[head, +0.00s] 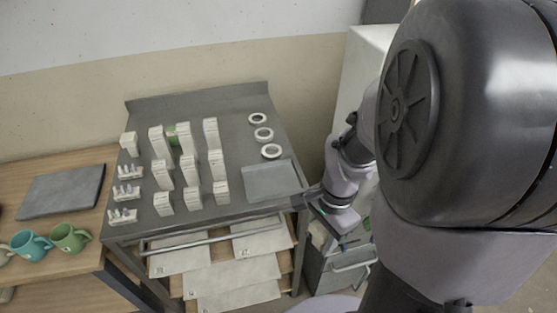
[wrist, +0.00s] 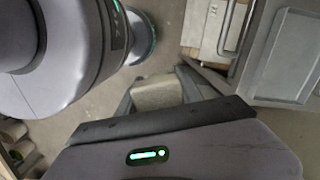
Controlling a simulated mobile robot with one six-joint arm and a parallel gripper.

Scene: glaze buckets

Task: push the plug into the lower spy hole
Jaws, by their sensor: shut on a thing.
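My gripper (wrist: 157,92) is shut on a pale beige block-like thing, which looks like the plug (wrist: 156,95). It sits between the two dark fingers in the wrist view, and its far end is hidden. In the head view my gripper (head: 343,244) is low, just right of the metal table's front right corner, pointing down. No spy hole can be made out in either view.
The metal table (head: 225,123) holds white boxes, several white rings and a shallow grey tray (head: 270,181). Pale boards (head: 235,277) lie on shelves below. Mugs (head: 70,238) and a grey slab (head: 62,190) are on the wooden table.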

